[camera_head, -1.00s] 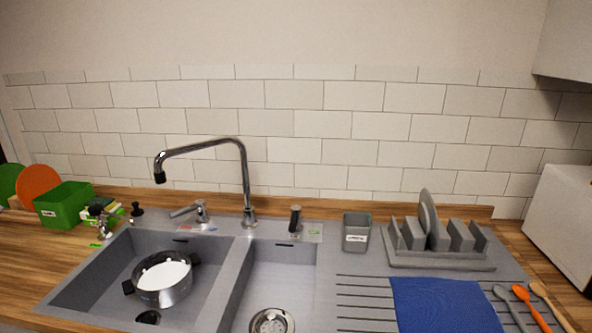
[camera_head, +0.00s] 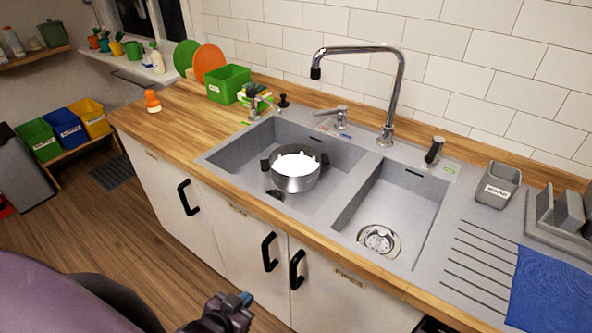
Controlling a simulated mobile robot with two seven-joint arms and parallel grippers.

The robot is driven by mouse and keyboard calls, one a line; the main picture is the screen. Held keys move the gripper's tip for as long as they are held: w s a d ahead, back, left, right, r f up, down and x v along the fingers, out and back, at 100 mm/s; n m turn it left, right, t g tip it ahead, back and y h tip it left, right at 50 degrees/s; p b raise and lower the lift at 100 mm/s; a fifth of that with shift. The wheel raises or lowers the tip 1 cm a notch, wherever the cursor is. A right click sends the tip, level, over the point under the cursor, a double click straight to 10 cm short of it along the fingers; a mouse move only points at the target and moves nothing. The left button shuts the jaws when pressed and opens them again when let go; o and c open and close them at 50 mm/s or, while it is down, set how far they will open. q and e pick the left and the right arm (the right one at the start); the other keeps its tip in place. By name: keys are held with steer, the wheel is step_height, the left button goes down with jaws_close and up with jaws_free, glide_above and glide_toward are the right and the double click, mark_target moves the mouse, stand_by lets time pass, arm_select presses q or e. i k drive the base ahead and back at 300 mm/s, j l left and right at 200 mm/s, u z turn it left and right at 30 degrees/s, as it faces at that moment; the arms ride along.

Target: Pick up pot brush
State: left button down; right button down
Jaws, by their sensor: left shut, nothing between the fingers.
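A small orange object with a rounded knob on a wider base, which looks like the pot brush (camera_head: 152,102), stands upright on the left part of the wooden counter. My left gripper (camera_head: 244,299) is low at the bottom of the view, in front of the cabinet doors and below the counter's height. It is shut and empty, well apart from the brush. My right gripper is out of view.
A pot (camera_head: 294,184) sits in the left sink basin. A green box (camera_head: 228,84) and a sponge holder (camera_head: 262,104) stand behind the sink's left corner. The faucet (camera_head: 394,90) rises at the back. The counter around the brush is clear.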

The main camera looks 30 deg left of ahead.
mark_target(153, 105)
steer(key=u, duration=1.8)
